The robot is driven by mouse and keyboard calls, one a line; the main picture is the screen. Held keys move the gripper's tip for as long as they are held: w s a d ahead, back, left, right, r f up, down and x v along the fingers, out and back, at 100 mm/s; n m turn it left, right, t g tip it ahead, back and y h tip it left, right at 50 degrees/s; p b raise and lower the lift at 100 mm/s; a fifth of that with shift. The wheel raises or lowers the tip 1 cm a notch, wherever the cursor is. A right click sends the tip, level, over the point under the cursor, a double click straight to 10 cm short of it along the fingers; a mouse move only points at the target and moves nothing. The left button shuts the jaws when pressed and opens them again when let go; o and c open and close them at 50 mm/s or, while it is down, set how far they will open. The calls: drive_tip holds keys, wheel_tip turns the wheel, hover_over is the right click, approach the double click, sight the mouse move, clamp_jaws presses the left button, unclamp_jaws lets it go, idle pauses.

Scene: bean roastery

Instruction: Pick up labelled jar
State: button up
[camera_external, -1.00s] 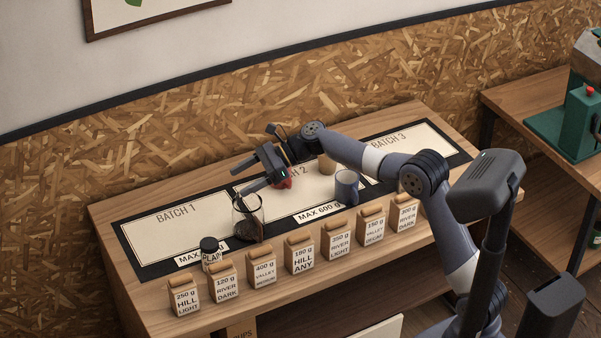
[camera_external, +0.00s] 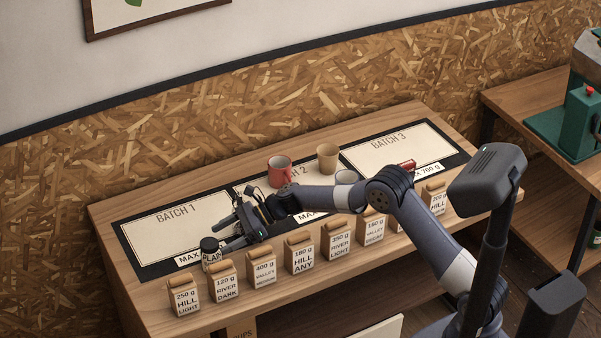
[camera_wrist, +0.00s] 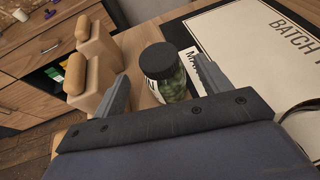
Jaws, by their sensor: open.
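The labelled jar (camera_external: 211,254) is small, with a black lid and a white label reading PLAIN. It stands upright at the front edge of the batch mat, by the BATCH 1 area. In the wrist view the jar (camera_wrist: 172,88) shows green contents and stands between the two finger lines, ahead of the palm. My gripper (camera_external: 229,238) is open and just right of the jar, pointing at it with its fingers low. In the wrist view my gripper (camera_wrist: 160,82) has a finger on each side of the jar; I cannot tell whether either touches it.
Several labelled bean bags, such as the 120 g one (camera_external: 224,289), line the front edge close to the jar; two bags (camera_wrist: 93,75) show left of it in the wrist view. A red mug (camera_external: 280,171) and a tan cup (camera_external: 327,159) stand behind my arm. BATCH 1 (camera_external: 165,225) is clear.

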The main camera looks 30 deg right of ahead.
sight(214, 242)
drive_tip(key=shift+p+x, duration=0.4)
drive_tip(key=shift+x, duration=1.55)
drive_tip(key=shift+c, duration=0.2)
drive_tip(key=c, duration=1.1)
drive_tip(key=shift+c, duration=0.2)
